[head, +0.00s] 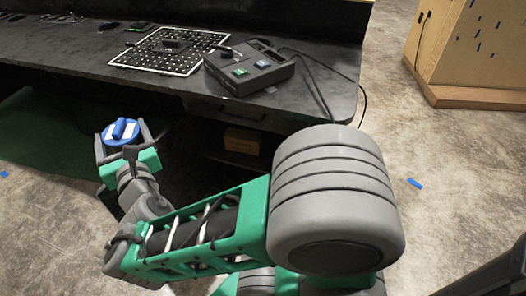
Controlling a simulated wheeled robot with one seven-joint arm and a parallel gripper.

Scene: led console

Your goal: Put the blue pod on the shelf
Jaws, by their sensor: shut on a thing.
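The blue pod (121,127) is a round blue piece with white patches and a raised blue bar across its top. My gripper (124,141) is shut on it, with a grey finger at each side. The gripper and pod are at the left, in front of the dark table and apart from it. Under the table is a dark open space with a shelf-like surface (236,158) carrying a cardboard box. I cannot tell whether this is the task's shelf; my arm hides part of it.
The dark table (95,62) holds a perforated board (150,57) and a grey console (245,70) with green and white buttons and a cable. A wooden cabinet (470,50) stands at the upper right. A small blue piece (414,183) lies on the open concrete floor at right.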

